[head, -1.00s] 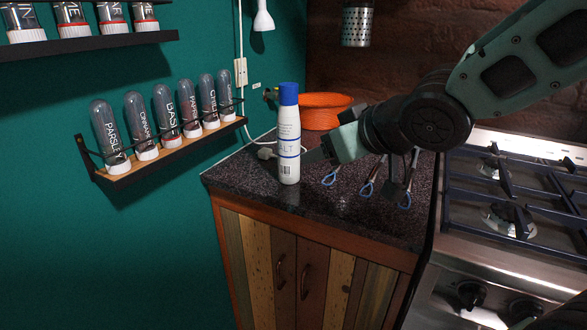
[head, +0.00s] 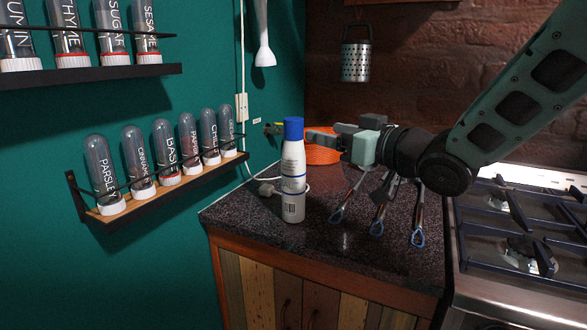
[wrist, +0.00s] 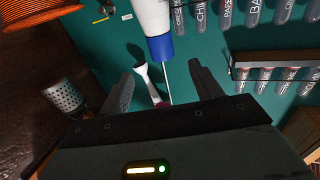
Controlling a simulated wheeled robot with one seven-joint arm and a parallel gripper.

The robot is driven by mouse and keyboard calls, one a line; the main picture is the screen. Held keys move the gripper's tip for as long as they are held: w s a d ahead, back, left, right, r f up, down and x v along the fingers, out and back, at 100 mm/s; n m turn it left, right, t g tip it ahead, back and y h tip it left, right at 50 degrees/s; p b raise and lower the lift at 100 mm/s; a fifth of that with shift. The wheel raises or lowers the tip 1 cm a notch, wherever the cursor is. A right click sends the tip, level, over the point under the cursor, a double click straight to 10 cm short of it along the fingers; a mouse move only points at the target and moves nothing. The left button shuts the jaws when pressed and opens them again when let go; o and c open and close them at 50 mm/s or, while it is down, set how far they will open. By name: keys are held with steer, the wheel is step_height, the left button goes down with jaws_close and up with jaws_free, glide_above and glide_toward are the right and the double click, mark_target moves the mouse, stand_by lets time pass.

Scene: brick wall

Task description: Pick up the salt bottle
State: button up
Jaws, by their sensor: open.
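The salt bottle (head: 292,182) is white with a blue cap and stands upright near the left end of the dark counter. In the wrist view the bottle (wrist: 146,14) shows upside down at the top, its blue cap pointing toward the space between my fingers. My gripper (head: 313,137) is open and empty, just right of the bottle at about the height of its cap and shoulder. In the wrist view both fingers of my gripper (wrist: 162,72) are apart, with the cap beyond their tips. Contact with the bottle cannot be made out.
An orange bowl (head: 322,156) sits behind the bottle and gripper. A stove (head: 515,290) adjoins the counter (head: 335,262) on the right. Spice shelves (head: 160,190) are on the left wall. The counter front is clear.

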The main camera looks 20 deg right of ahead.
mark_target(301, 126)
steer(key=p+x, duration=0.6)
steer(key=p, duration=0.1)
steer(key=shift+w+a, duration=0.2)
steer(key=shift+w, duration=0.1)
steer(key=shift+p+x, duration=0.9)
steer(key=shift+x, duration=1.75)
steer(key=shift+a, duration=0.1)
jaws_close()
